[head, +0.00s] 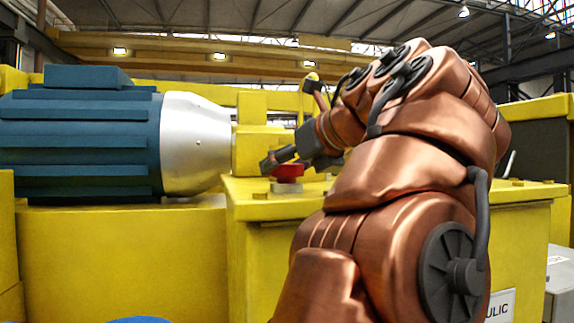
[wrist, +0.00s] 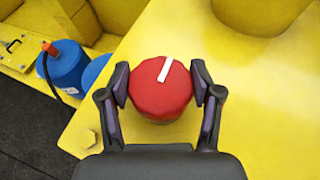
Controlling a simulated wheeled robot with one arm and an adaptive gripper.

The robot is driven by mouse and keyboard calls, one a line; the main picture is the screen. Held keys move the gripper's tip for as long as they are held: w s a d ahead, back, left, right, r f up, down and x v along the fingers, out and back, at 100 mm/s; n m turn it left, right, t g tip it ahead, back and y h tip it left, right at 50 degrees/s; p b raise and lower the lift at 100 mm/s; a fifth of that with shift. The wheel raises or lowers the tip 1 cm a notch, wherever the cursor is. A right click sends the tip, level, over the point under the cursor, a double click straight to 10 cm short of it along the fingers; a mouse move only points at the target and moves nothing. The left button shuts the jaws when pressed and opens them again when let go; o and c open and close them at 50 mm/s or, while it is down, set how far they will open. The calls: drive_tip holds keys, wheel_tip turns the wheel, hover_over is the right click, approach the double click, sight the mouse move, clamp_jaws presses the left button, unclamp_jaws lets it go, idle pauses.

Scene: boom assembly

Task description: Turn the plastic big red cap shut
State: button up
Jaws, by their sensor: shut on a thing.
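The big red cap (wrist: 158,92) sits in the middle of the wrist view, round, with a white stripe on its top pointing up and slightly right. My gripper (wrist: 160,88) has one finger on each side of the cap and is shut on it. In the head view the red cap (head: 288,170) sits on a light grey neck (head: 286,186) on top of the yellow tank (head: 262,205). My gripper (head: 275,161) reaches it from the right, and its fingers partly cover the cap.
A blue motor (head: 80,140) with a silver end (head: 194,143) lies left of the tank. Blue cylinders (wrist: 65,72) stand at the left of the wrist view. A bolt head (wrist: 87,138) is near my left finger. Yellow tank top around the cap is mostly bare.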

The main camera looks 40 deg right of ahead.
drive_tip(key=shift+c, duration=0.9)
drive_tip(key=shift+m+h, duration=0.3)
drive_tip(key=shift+h, duration=0.1)
drive_tip(key=m+h, duration=0.2)
drive_tip(key=h, duration=0.1)
drive_tip(key=shift+a+m+g+b, duration=0.1)
drive_tip(key=shift+m+g+b, duration=0.2)
drive_tip(key=shift+b, duration=0.05)
drive_tip(key=m+g+h+p, duration=0.1)
drive_tip(key=m+g+h, duration=0.1)
drive_tip(key=m+h, duration=0.2)
drive_tip(key=shift+h, duration=0.4)
drive_tip(key=m+g+h, duration=0.3)
drive_tip(key=m+g, duration=0.1)
drive_tip(key=shift+m, duration=0.4)
drive_tip(key=shift+m+g+h, duration=0.6)
drive_tip(key=shift+m+g, duration=0.6)
drive_tip(key=shift+g, duration=0.2)
drive_tip(key=shift+f+m+g+h, duration=0.15)
drive_tip(key=shift+m+g+h, duration=0.15)
drive_tip(key=shift+m+g, duration=1)
